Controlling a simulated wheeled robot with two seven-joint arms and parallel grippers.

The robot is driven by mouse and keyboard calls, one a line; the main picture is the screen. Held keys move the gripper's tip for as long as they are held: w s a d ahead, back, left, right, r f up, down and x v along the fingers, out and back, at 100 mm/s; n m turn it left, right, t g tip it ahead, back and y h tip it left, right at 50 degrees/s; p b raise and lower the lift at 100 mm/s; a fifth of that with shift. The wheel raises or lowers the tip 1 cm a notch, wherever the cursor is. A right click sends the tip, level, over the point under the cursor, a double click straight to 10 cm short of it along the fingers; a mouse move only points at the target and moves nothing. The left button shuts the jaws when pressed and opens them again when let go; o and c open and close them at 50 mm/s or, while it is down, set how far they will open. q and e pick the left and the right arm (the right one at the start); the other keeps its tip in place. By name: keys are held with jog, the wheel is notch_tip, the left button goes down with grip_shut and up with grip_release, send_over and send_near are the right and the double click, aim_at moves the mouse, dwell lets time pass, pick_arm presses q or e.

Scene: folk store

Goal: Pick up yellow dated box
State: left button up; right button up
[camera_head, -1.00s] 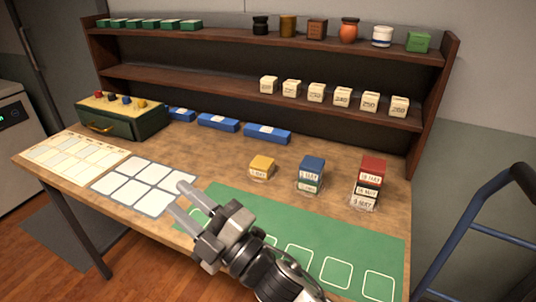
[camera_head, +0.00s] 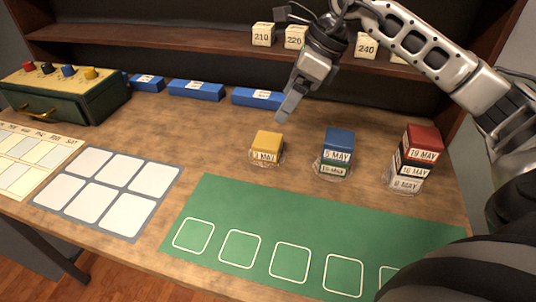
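The yellow dated box (camera_head: 267,146) stands on the wooden table, left of the other dated boxes, in a clear low holder. Its white front label ends in MAY; the number is hard to read. My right gripper (camera_head: 289,106) reaches in from the upper right, pointing down, above and slightly behind the yellow box and apart from it. Its fingers overlap in this view, so their opening is hidden. My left gripper is not in view.
A blue box on a green one (camera_head: 338,145) and a red-topped stack (camera_head: 422,142) stand to the right. Blue boxes (camera_head: 196,90) lie behind. A green mat (camera_head: 320,220) lies in front. The shelf (camera_head: 180,42) with numbered boxes is close behind my gripper.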

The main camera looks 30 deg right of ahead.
jog(key=d, duration=0.2)
jog(key=h, duration=0.1)
send_near(269, 140)
jog(key=p+x, duration=0.1)
jog(key=x, duration=0.4)
jog(key=shift+d+f, duration=0.1)
jog(key=shift+f, duration=0.15)
jog(key=shift+p+x, duration=0.55)
jog(key=shift+x, duration=2.05)
jog(key=shift+w+r, duration=0.1)
jog(key=c, duration=1.1)
